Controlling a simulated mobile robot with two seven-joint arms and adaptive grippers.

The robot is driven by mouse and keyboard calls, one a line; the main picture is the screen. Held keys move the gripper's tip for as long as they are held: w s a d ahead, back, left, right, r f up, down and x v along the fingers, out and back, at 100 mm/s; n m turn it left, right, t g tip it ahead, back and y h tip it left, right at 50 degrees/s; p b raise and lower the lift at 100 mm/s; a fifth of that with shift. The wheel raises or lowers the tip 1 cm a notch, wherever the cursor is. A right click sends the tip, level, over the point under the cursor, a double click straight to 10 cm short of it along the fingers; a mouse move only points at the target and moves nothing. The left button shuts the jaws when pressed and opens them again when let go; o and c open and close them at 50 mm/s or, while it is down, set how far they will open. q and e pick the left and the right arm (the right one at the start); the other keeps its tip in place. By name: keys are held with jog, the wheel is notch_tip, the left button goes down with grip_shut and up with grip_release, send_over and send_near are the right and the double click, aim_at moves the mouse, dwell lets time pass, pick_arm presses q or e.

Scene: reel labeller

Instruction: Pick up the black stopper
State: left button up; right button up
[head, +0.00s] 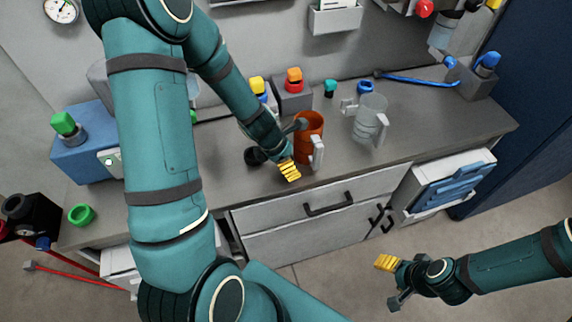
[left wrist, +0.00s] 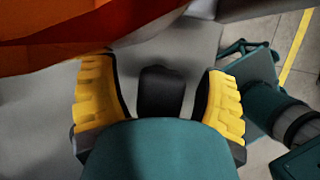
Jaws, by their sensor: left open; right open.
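The black stopper (left wrist: 160,90) shows in the left wrist view, between the two yellow fingers of my left gripper (left wrist: 160,98). A gap shows on each side of it. In the head view my left gripper (head: 288,168) is low at the counter's front, just left of the orange jug. My left gripper is open. My right gripper (head: 390,280) is open and empty, over the floor in front of the drawers.
The orange jug (head: 309,140) stands close beside my left gripper and fills the top left of the wrist view. A clear jug (head: 369,120) stands to its right. Small coloured-capped containers, including a red-capped one (head: 294,82), stand behind. The counter's right part (head: 440,115) is mostly free.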

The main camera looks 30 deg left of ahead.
pick_arm(q)
jog(key=c, duration=1.3)
jog(key=shift+o, duration=0.2)
jog(key=shift+r, duration=0.2)
